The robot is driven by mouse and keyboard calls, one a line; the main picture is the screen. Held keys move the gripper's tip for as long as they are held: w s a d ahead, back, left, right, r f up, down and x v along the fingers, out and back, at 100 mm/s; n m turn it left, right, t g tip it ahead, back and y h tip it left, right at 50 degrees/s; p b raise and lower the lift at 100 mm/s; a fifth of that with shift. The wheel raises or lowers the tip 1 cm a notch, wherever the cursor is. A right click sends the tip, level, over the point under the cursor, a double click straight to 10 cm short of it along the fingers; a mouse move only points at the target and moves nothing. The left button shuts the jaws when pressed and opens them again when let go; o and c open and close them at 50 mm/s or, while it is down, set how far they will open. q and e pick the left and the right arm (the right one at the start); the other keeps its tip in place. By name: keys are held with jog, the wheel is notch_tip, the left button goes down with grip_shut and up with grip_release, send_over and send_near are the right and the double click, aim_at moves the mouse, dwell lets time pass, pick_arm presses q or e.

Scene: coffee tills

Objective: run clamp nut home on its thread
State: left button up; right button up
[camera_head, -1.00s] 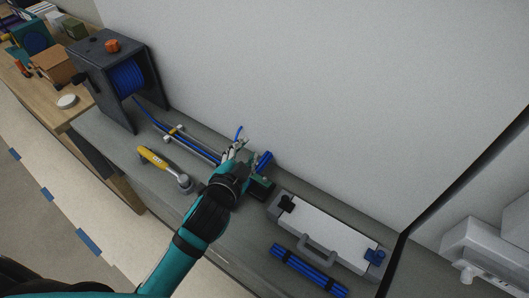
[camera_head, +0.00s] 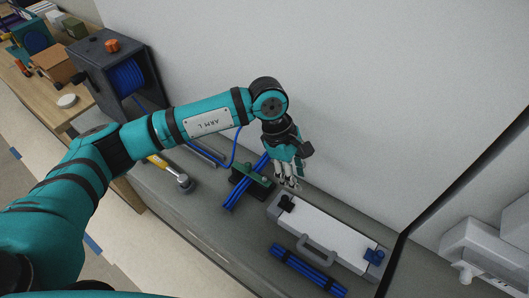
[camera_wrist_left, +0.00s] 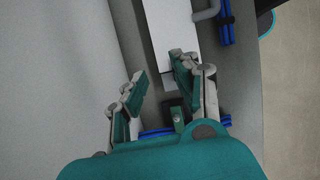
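A dark green clamp (camera_head: 255,178) stands on the grey bench with a bundle of blue tubes (camera_head: 231,198) running through it. Small green knob-like parts show on its top bar, but I cannot tell for sure which is the clamp nut or how far it sits on its thread. My left gripper (camera_head: 288,182) points down just right of the clamp, near the white case. In the left wrist view the gripper (camera_wrist_left: 158,72) is open with nothing between its fingertips. A small green post (camera_wrist_left: 177,116) and blue tubes show near its finger bases. My right gripper is out of view.
A white case (camera_head: 325,228) with a grey handle lies right of the clamp, with a strapped blue tube bundle (camera_head: 308,270) before it. A yellow-handled tool (camera_head: 183,183) lies left. A dark reel box (camera_head: 118,75) stands at the back left. The wall bounds the far side.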

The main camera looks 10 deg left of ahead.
aim_at(265, 178)
pick_arm(q)
jog(key=w+a+t+y, duration=0.1)
jog(key=w+a+y, duration=0.3)
jog(key=a, duration=0.4)
jog(key=f+b, duration=0.1)
jog(key=f, duration=0.3)
jog(key=f+b, duration=0.2)
jog(key=f, duration=0.2)
jog(key=shift+s+a+f, duration=0.1)
jog(key=shift+s+f, duration=0.1)
jog(key=shift+f, duration=0.15)
jog(key=shift+r, duration=0.25)
jog(key=shift+c, duration=0.9)
grip_shut()
jog(key=m, duration=0.6)
jog(key=shift+w+m, duration=0.1)
jog(key=shift+m, duration=0.2)
jog(key=m, duration=0.5)
jog(key=shift+m, duration=0.3)
jog(key=m, duration=1.1)
jog(key=shift+r+m, duration=0.1)
jog(key=shift+m, duration=0.7)
jog(key=shift+d, duration=0.25)
jog(key=shift+a+m, duration=0.25)
jog(key=shift+m, duration=0.15)
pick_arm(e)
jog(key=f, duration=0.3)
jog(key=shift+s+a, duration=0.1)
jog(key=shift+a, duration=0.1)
